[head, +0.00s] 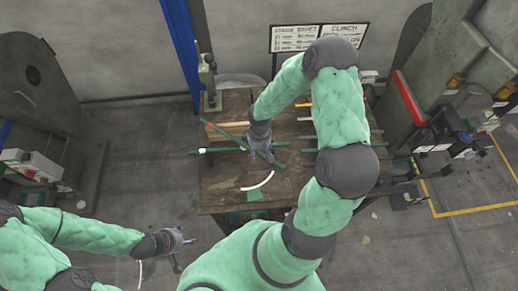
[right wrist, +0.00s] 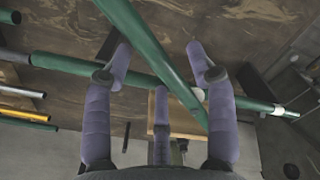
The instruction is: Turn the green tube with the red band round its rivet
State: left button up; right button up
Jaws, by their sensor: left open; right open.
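The green tube with the red band (head: 228,134) lies slantwise on the wooden table; its small red mark shows near its upper left end. It crosses a second green tube with a white band (head: 222,149). My right gripper (head: 262,146) is over the crossing, open. In the right wrist view, the slanting tube (right wrist: 150,50) runs between its spread fingers (right wrist: 158,75), and the white-banded tube (right wrist: 240,101) passes behind. I cannot tell whether the fingers touch a tube. The rivet is hidden. My left gripper (head: 180,242) is open and empty, left of the table.
The wooden table (head: 222,190) also bears a curved white strip (head: 258,182), a green piece (head: 255,196) and several rods at the right (head: 308,137). A grey-green press (head: 208,80) stands at its back left; a large machine (head: 455,70) stands at right. The table's front left is clear.

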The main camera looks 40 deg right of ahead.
grip_shut()
jog(key=shift+a+f+m+b, duration=0.1)
jog(key=shift+a+m+b, duration=0.1)
jog(key=shift+m+b, duration=0.3)
jog(key=shift+s+a+m+b, duration=0.1)
jog(key=shift+a+m+b, duration=0.35)
jog(key=shift+b, duration=0.35)
